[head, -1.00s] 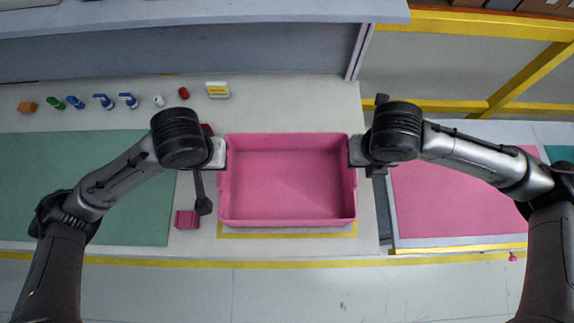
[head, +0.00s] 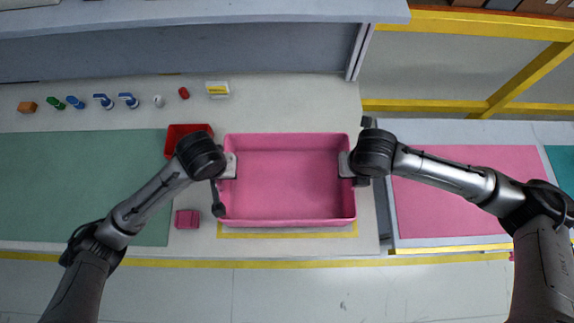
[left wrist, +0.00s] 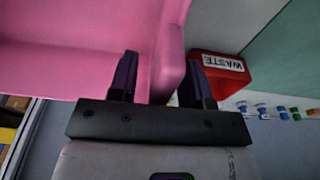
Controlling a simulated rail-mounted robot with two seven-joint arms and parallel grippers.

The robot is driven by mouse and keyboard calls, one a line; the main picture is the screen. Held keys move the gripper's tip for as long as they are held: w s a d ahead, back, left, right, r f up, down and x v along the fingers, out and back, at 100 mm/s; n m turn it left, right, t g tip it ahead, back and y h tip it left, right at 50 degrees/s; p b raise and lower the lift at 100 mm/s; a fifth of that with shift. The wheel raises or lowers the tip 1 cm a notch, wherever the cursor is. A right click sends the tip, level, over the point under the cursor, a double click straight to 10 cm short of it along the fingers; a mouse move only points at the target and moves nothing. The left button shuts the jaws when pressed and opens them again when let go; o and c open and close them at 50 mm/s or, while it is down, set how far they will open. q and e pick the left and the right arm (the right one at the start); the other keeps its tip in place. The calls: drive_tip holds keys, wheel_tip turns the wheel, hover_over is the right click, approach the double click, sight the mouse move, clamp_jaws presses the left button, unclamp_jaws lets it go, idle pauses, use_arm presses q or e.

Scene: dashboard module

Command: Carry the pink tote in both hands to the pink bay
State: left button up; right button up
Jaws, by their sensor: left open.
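The pink tote (head: 287,180) is an open, empty box standing on the light bench, above a yellow-marked strip. My left gripper (head: 228,166) is at its left wall. In the left wrist view my left gripper's jaws (left wrist: 160,80) are open, with the pink tote's wall (left wrist: 170,60) between the two dark fingers. My right gripper (head: 346,165) is at the tote's right wall; its fingers are hidden by the wrist. The pink bay (head: 465,190) is a pink mat on a separate surface to the right.
A red waste bin (head: 175,138) stands behind my left gripper, also in the left wrist view (left wrist: 222,68). A small pink block (head: 187,219) lies left of the tote. Small parts line the bench back. A gap (head: 383,225) separates bench and bay surface.

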use_arm(q)
drive_tip(key=shift+c, duration=0.3)
use_arm(e)
drive_tip(key=shift+c, duration=0.3)
use_arm(q)
clamp_jaws()
use_arm(e)
clamp_jaws()
